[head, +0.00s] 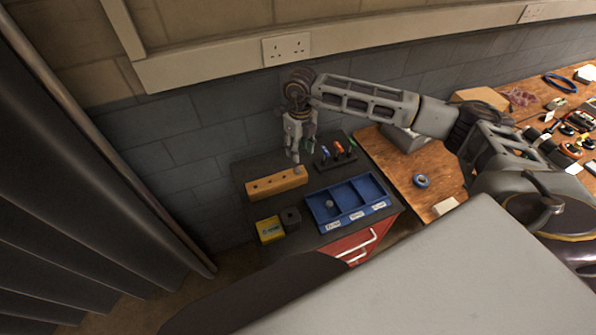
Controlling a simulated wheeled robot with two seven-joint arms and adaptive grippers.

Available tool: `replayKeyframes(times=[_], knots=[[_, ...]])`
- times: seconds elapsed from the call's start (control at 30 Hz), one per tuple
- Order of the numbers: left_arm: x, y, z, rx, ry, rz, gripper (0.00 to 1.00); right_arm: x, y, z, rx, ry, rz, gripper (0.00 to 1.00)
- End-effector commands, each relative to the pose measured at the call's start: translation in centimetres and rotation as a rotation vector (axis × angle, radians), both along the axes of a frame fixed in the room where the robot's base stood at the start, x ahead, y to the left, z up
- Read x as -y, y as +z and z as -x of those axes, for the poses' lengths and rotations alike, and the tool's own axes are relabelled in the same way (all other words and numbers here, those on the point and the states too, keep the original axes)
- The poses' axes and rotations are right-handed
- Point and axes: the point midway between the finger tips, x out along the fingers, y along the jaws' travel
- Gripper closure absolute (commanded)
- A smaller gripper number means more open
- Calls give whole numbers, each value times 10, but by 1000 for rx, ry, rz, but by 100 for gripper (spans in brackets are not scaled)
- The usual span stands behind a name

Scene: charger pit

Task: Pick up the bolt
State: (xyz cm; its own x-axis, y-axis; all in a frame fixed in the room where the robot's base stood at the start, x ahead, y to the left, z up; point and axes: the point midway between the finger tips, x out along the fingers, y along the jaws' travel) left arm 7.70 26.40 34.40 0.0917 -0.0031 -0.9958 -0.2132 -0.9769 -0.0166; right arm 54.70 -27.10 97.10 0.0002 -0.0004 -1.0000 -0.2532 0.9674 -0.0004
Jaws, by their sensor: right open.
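A small grey piece, which looks like a bolt head (299,170), sits at the right end of the wooden block (272,184) with holes in its top. Another small grey round piece (330,204) lies in the left compartment of the blue tray (321,221); I cannot tell which is the bolt. My right gripper (303,156) is open and points down, just above or behind the block's right end. No held thing shows between its fingers. My left gripper is not in view.
A yellow box (269,230) and a dark block (291,217) stand in front of the wooden block. Upright tools with coloured handles (338,152) stand right of my gripper. The wall is close behind.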

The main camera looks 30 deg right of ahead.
Motion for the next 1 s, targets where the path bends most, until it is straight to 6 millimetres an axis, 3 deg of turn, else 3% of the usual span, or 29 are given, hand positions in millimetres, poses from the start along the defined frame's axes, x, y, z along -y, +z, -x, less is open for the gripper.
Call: replayKeyframes(times=[0.3,0.77,1.0], knots=[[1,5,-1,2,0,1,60,0,-34,0,-1,0,-1,56],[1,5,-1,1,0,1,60,-1,-39,0,0,1,-1,56],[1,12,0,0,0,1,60,-4,-55,-1,-1,1,-1,56]])
